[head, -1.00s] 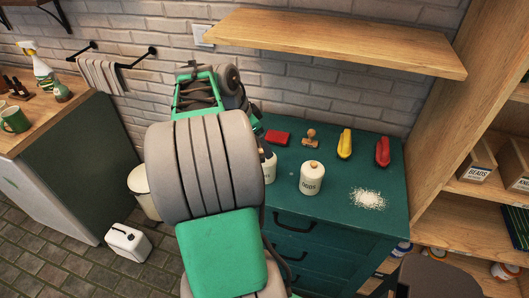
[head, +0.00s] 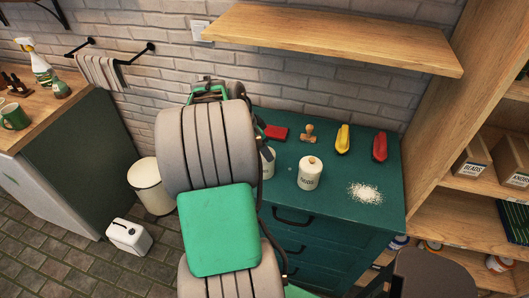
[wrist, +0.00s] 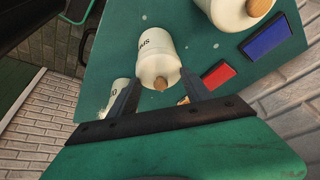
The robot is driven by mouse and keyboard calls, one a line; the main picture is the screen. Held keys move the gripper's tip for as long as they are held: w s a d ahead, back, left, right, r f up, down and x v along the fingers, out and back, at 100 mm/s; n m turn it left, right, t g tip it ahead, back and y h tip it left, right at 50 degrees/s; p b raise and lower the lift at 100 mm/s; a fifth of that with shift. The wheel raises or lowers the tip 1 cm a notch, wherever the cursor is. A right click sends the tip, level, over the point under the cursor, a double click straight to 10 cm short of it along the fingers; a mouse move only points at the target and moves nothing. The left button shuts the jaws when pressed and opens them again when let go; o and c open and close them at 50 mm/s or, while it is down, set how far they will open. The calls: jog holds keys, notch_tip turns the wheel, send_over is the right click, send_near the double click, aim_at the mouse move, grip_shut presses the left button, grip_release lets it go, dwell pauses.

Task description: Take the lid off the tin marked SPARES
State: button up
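The cream SPARES tin (wrist: 152,60) shows in the wrist view, its label upside down and partly readable, "SP". Its lid has a wooden knob (wrist: 160,84) and is on the tin. My gripper (wrist: 160,76) is open, its two dark fingers spread to either side of the lid end; I cannot tell if they touch it. In the head view a tin (head: 269,164), apparently this one, is partly hidden by my arm, which also hides my fingers. A second lidded tin (head: 310,175) stands to its right; it also shows behind my left finger in the wrist view (wrist: 119,91).
Another cream tin (wrist: 228,12) stands near a blue block (wrist: 268,41) and a red block (wrist: 218,76). The green cabinet top (head: 330,150) also bears a stamp (head: 308,133), yellow and red items, and white powder (head: 364,193). A wooden shelf (head: 330,42) overhangs the back.

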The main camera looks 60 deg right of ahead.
jog(key=shift+a+f, duration=0.1)
jog(key=c, duration=0.8)
jog(key=shift+c, duration=0.2)
